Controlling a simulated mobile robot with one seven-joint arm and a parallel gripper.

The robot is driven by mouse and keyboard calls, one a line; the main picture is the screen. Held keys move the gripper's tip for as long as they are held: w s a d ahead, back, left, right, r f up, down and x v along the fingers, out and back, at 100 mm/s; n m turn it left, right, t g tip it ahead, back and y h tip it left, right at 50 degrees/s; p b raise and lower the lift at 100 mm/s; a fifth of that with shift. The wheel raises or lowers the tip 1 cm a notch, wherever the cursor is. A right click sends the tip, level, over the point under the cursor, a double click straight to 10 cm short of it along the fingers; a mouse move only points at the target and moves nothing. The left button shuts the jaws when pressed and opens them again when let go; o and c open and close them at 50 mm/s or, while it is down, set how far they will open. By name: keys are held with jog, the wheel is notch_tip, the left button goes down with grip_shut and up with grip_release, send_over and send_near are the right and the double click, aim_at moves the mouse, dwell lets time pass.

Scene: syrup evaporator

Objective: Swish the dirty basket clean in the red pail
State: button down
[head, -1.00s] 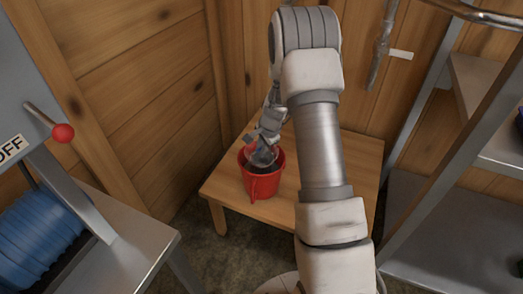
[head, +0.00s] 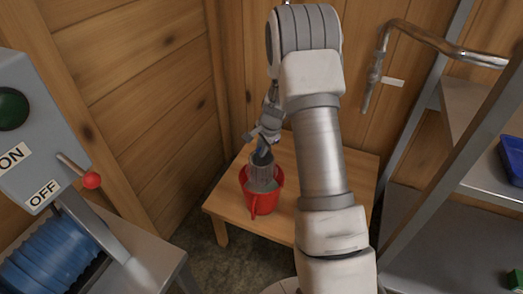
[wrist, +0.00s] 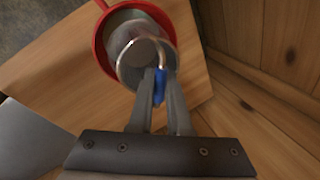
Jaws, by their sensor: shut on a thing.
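The red pail (head: 264,205) stands on the low wooden table, with greyish liquid (head: 261,186) showing inside. The basket (head: 263,172), a grey, see-through cylinder, is upright over the pail's mouth. Its lower end is at or just inside the rim; I cannot tell whether it touches the liquid. My gripper (head: 266,138) is above the pail. In the wrist view, my gripper (wrist: 160,80) is shut on the basket's blue grip (wrist: 160,87), and the basket's round wire rim (wrist: 120,68) overlaps the red pail (wrist: 98,42). Any dirt on the basket is too small to tell.
The wooden table (head: 228,205) has free room around the pail. Wood walls stand close behind and at left. A control box (head: 45,125) with a red-knobbed lever (head: 90,180) is at left, above a blue coil (head: 50,262). Metal shelving (head: 420,235) is at right.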

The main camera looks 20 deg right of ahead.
jog(key=shift+r+p, duration=1.6)
jog(key=shift+r, duration=0.95)
